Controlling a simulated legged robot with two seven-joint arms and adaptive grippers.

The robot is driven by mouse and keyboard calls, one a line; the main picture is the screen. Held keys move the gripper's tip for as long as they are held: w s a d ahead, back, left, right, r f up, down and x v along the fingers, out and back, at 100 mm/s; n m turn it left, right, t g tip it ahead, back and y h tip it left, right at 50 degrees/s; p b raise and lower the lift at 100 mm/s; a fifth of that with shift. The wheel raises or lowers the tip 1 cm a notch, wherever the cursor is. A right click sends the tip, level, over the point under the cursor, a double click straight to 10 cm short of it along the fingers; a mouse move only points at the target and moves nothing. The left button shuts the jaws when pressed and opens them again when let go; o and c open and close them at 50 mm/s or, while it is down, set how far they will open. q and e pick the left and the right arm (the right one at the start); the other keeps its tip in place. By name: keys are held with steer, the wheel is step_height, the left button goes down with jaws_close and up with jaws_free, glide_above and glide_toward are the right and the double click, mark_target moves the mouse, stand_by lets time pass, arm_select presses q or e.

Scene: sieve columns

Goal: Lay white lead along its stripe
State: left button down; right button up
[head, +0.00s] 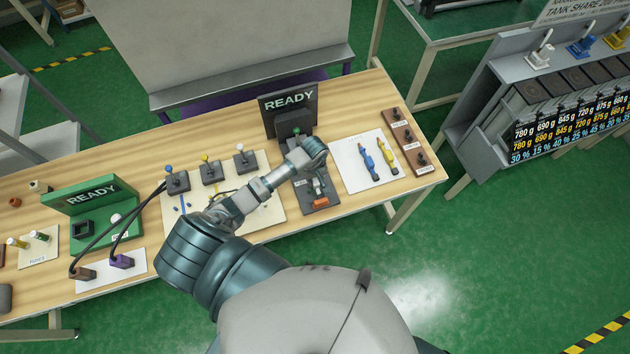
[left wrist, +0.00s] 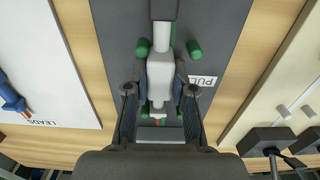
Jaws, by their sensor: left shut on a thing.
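The white lead (left wrist: 160,80) is a pale body with a thinner white shaft, seen in the left wrist view. My left gripper (left wrist: 160,108) is shut on it, one dark finger on each side. It is over the dark grey plate (left wrist: 210,25), between two green pieces; whether it touches them I cannot tell. In the head view the left gripper (head: 318,184) is at this plate, below the READY screen (head: 288,101). The cream mat (head: 270,213) carries posts with blue, yellow and white knobs (head: 240,149). A blue stripe shows; my arm covers part of the mat and I see no white stripe.
A white LEADS board (head: 350,178) right of the plate holds a blue lead (head: 367,162) and a yellow lead (head: 384,150). A brown strip (head: 405,140) with dark pegs lies beyond.

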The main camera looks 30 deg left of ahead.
arm_select(q)
step_height(320, 180, up, 8)
steer(key=shift+w+a+r+b, duration=0.1)
steer(key=shift+r+b, duration=0.05)
steer(key=shift+b, duration=0.3)
steer(key=shift+w+r+b, duration=0.35)
steer(key=shift+r+b, duration=0.35)
steer(key=shift+b, duration=0.4)
steer(key=a+b, duration=0.1)
steer(key=b, duration=0.3)
steer(key=shift+b, duration=0.3)
steer(key=shift+s+a+f+b, duration=0.1)
steer(key=shift+a+b, duration=0.05)
steer(key=shift+b, duration=0.15)
step_height(320, 180, down, 5)
steer(key=shift+s+a, duration=0.1)
steer(key=shift+s, duration=0.05)
step_height(320, 180, down, 4)
steer(key=shift+r+p, duration=0.1)
steer(key=shift+p, duration=0.25)
steer(key=shift+f, duration=0.3)
